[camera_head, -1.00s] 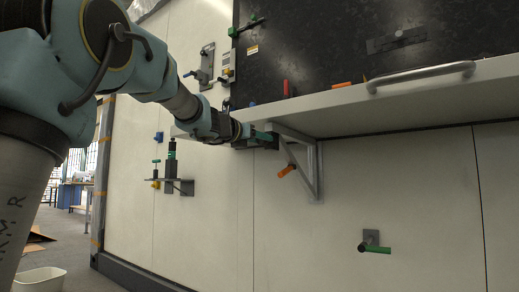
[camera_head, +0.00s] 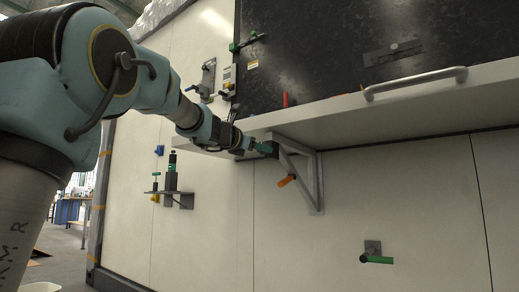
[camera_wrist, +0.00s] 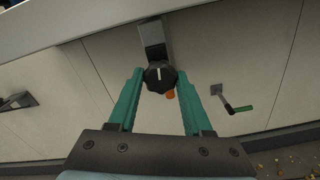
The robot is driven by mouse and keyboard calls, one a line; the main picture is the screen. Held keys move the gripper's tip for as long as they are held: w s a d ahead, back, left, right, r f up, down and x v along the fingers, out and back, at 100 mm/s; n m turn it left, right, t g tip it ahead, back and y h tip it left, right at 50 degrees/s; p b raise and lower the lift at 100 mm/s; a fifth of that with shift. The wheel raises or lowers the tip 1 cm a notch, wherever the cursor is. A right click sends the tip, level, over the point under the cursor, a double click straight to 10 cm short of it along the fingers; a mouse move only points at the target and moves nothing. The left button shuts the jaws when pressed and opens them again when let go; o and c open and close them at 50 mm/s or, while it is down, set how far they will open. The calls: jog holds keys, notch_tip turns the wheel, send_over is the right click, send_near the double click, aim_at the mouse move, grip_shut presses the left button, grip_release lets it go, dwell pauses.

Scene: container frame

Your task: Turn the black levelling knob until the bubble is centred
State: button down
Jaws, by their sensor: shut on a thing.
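The black levelling knob (camera_wrist: 159,77), with a white line on its face, hangs below the shelf at the end of a grey bracket arm in the wrist view. The green fingers of my gripper (camera_wrist: 160,72) stand on its left and right sides and are shut on it. The white line points roughly up in this view. In the head view my gripper (camera_head: 265,149) is under the shelf's left part, beside the support bracket, and the knob is too small to make out there. No bubble level can be made out in either view.
The shelf (camera_head: 400,110) with a metal handle (camera_head: 415,82) hangs close above my gripper. An orange handle (camera_head: 286,181) is just below, by the diagonal support (camera_head: 303,175). A green-handled lever (camera_head: 376,259) is lower right. A small bracket with fittings (camera_head: 172,190) is left.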

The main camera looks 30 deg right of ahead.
jog(key=shift+f, duration=0.1)
jog(key=shift+c, duration=1.6)
grip_release()
jog(key=v, duration=1)
jog(key=shift+s+a, duration=0.15)
jog(key=shift+a, duration=0.2)
